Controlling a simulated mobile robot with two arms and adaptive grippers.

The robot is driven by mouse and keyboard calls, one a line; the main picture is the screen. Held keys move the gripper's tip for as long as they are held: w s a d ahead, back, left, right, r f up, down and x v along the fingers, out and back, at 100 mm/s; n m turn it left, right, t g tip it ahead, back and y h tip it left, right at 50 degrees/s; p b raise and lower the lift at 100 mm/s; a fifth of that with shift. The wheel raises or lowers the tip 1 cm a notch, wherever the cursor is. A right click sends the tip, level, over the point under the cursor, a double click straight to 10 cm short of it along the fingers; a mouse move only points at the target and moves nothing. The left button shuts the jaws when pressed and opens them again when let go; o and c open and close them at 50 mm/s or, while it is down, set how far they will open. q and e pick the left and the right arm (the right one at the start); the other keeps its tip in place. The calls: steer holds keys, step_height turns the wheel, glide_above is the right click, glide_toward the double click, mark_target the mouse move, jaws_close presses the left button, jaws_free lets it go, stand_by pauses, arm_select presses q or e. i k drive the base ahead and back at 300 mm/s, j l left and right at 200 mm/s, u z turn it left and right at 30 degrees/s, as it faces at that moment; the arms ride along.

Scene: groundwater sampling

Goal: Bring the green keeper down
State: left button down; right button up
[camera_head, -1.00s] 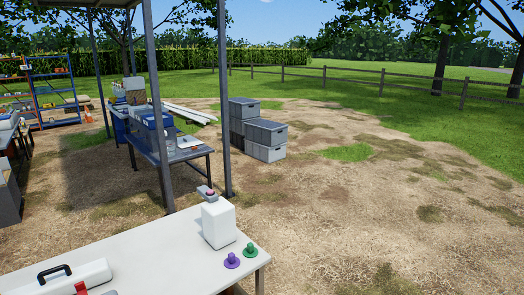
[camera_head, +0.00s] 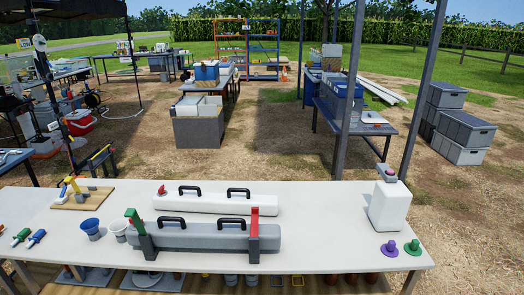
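The green keeper (camera_head: 135,221) is at the left end of a long grey case (camera_head: 200,236) on the white table. It sits above a dark upright post (camera_head: 146,246) at the case's front and leans up and to the left. A red keeper (camera_head: 254,222) stands upright over a similar dark post near the case's right end. The grey case has two black handles on top. Neither of my grippers is in view.
A white case (camera_head: 215,203) with black handles lies behind the grey one. Blue and white funnels (camera_head: 91,226) stand at left, with green and blue tools beyond. A white jug (camera_head: 388,205) and purple and green knobs (camera_head: 389,249) are at right. Table centre-right is clear.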

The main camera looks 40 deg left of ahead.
mark_target(131, 212)
steer(key=u, duration=2.25)
